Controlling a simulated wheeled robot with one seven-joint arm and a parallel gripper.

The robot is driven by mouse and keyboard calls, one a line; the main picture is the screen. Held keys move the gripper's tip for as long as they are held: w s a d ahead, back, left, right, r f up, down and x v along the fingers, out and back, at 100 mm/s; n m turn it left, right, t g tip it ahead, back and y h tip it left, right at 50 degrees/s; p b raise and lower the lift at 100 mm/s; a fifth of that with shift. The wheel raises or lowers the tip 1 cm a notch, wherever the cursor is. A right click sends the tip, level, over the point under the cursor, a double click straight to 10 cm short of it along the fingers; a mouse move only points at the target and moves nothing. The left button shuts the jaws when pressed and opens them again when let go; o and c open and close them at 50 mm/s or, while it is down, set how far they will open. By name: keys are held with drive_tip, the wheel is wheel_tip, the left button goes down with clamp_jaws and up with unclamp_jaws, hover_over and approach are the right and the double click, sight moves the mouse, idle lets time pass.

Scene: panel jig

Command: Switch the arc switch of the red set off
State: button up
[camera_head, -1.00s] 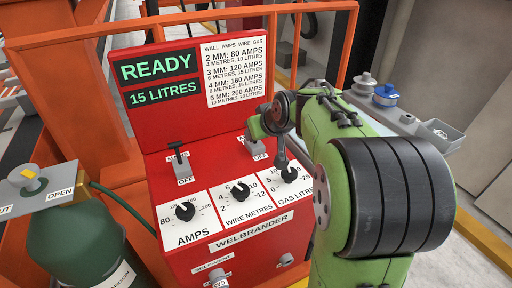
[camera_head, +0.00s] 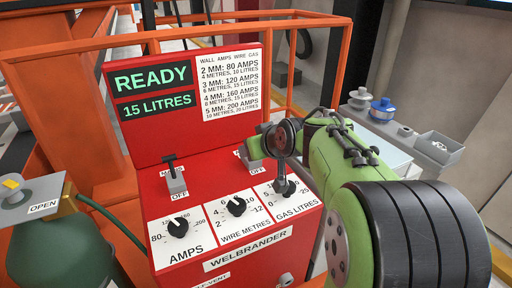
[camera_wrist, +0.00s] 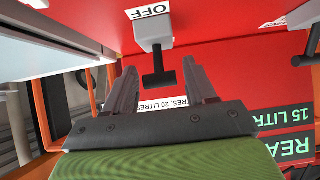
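The red set (camera_head: 220,150) is a red welding panel with a display reading READY and 15 LITRES. Its left switch (camera_head: 175,180) has a black lever standing up, with an OFF label at its front. A second switch (camera_head: 250,158) sits to its right, partly hidden by my arm; its name is unreadable. In the wrist view a grey switch (camera_wrist: 153,32) with a black T-shaped lever (camera_wrist: 158,80) shows, its lever pointing away from the OFF label. My gripper (camera_wrist: 160,68) is open, a finger on either side of that lever, with gaps.
Black AMPS (camera_head: 177,227), WIRE METRES (camera_head: 236,206) and GAS LITRES (camera_head: 284,187) knobs line the sloped front. An orange rail (camera_head: 300,17) stands behind. A green cylinder (camera_head: 60,250) is at left, and a grey side table (camera_head: 385,135) at right.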

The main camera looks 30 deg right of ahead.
drive_tip(key=shift+o, duration=0.3)
drive_tip(key=p+v, duration=0.4)
drive_tip(key=v, duration=1.1)
drive_tip(key=shift+s+r, duration=0.25)
drive_tip(key=shift+s, duration=0.05)
drive_tip(key=shift+a, duration=0.1)
drive_tip(key=s+a+f+g, duration=0.5)
drive_tip(key=s+a+f, duration=0.65)
drive_tip(key=s, duration=0.35)
wheel_tip(320, 180, up, 13)
drive_tip(key=d+p, duration=0.1)
drive_tip(key=p, duration=1.2)
drive_tip(key=shift+p, duration=0.3)
drive_tip(key=shift+w+d, duration=0.1)
drive_tip(key=shift+w, duration=0.1)
